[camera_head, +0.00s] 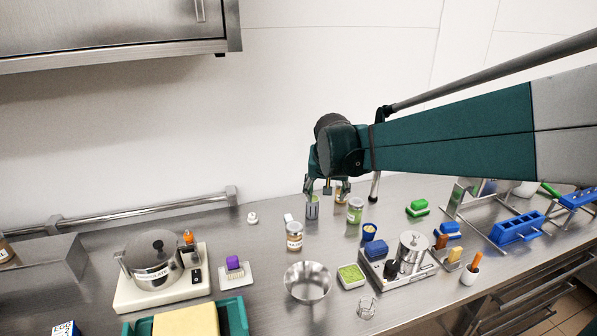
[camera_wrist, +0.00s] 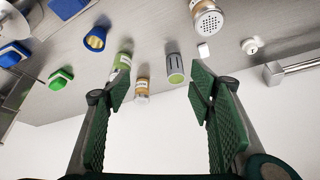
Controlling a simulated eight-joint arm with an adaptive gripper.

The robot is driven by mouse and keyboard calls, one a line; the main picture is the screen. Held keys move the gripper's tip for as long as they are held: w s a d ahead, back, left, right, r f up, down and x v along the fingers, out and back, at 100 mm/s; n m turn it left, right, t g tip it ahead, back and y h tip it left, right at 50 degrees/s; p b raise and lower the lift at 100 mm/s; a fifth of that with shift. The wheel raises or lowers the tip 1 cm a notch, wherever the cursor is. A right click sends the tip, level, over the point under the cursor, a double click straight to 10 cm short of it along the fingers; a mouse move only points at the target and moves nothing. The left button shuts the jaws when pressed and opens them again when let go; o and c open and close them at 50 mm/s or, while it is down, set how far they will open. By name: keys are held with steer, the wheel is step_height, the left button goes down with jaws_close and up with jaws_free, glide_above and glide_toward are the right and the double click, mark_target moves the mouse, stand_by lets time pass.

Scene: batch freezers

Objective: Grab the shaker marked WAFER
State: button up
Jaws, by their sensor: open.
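Two shakers with pale labels are in view, and I cannot read WAFER on either. One shaker (camera_head: 294,238) stands upright on the steel counter; its perforated metal lid shows at the top of the wrist view (camera_wrist: 208,20). The other, smaller-looking shaker (camera_wrist: 142,90) has orange-brown contents and is seen between my fingers in the wrist view. In the head view it is partly hidden behind my gripper. My gripper (camera_head: 328,192) is open and empty above the back of the counter. Both green-padded fingers show in the wrist view (camera_wrist: 160,88), apart from the shakers.
A grey cylinder with a green end (camera_wrist: 174,64) and a green jar (camera_head: 355,211) stand close by the gripper. A steel bowl (camera_head: 307,283), a green-filled dish (camera_head: 351,276) and a blue cup (camera_head: 369,232) are nearer the front. A wall rail (camera_head: 150,213) runs at the left.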

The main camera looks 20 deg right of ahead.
steer(key=w+d+f+m+g+p, duration=0.1)
steer(key=w+d+p, duration=0.1)
steer(key=w+d, duration=0.3)
steer(key=w+d+f+m+p, duration=0.1)
steer(key=w+d+f+p, duration=0.15)
steer(key=w, duration=0.55)
steer(key=m+g+h+p, duration=0.1)
steer(key=m+h+p, duration=0.1)
steer(key=m+p, duration=0.15)
glide_toward(341, 184)
steer(key=shift+n, duration=0.45)
steer(key=x, duration=0.4)
steer(key=shift+s+d+f, duration=0.1)
steer(key=shift+f, duration=0.3)
steer(key=shift+w+d+f+p, duration=0.35)
steer(key=shift+d+f+p, duration=0.1)
steer(key=shift+f, duration=0.15)
steer(key=shift+f, duration=0.1)
steer(key=shift+x, duration=1.25)
steer(key=shift+f, duration=0.1)
steer(key=shift+y, duration=0.3)
steer(key=shift+x, duration=2.45)
